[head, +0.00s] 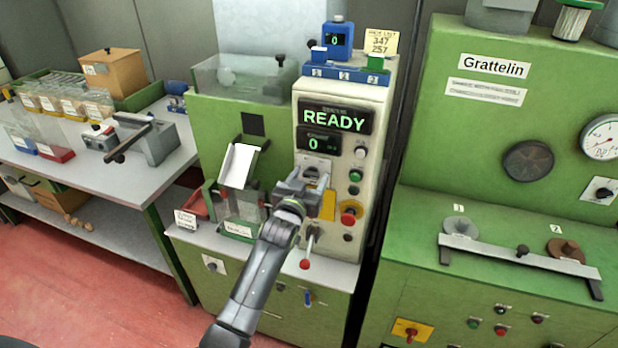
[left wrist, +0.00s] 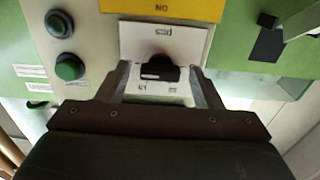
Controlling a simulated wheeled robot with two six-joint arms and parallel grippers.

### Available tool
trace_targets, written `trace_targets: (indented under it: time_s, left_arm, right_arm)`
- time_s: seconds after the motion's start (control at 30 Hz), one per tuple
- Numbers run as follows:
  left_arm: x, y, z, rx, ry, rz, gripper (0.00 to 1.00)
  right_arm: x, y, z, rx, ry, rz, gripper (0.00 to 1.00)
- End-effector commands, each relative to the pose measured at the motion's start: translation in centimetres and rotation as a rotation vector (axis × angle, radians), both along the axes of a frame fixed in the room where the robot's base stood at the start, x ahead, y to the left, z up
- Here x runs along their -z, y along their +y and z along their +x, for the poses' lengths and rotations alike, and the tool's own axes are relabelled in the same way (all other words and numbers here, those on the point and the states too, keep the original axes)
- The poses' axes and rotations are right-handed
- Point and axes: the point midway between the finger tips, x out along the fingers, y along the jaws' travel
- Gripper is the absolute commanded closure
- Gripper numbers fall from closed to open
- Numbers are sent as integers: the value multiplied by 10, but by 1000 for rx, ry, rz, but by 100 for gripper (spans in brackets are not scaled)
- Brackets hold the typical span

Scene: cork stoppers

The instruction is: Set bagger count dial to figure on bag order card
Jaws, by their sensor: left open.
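The count dial is a small black knob (left wrist: 160,68) on a white plate (left wrist: 190,38), which shows upside down in the left wrist view. In the head view, part of its plate (head: 313,171) shows on the cream panel just above my left gripper (head: 303,181). My left gripper (left wrist: 162,88) is open, one finger either side of the knob, with a gap on both sides. I cannot read the dial's setting.
The panel's displays read "READY" (head: 335,118) and "0" (head: 318,140). A white chute (head: 239,165) stands to the left.

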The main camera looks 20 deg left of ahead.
Motion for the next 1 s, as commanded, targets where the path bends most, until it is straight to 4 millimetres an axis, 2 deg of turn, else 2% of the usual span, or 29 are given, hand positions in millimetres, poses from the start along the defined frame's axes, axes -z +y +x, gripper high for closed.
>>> trace_targets:
  time_s: [0.37,0.7,1.0]
  left_arm:
    - [0,0,4,0,0,0,41]
    - [0,0,3,0,0,0,85]
    - [1,0,3,0,1,-39,85]
  right_arm:
    - [0,0,0,0,1,0,64]
    - [0,3,0,1,1,3,64]
    - [2,4,0,2,0,4,64]
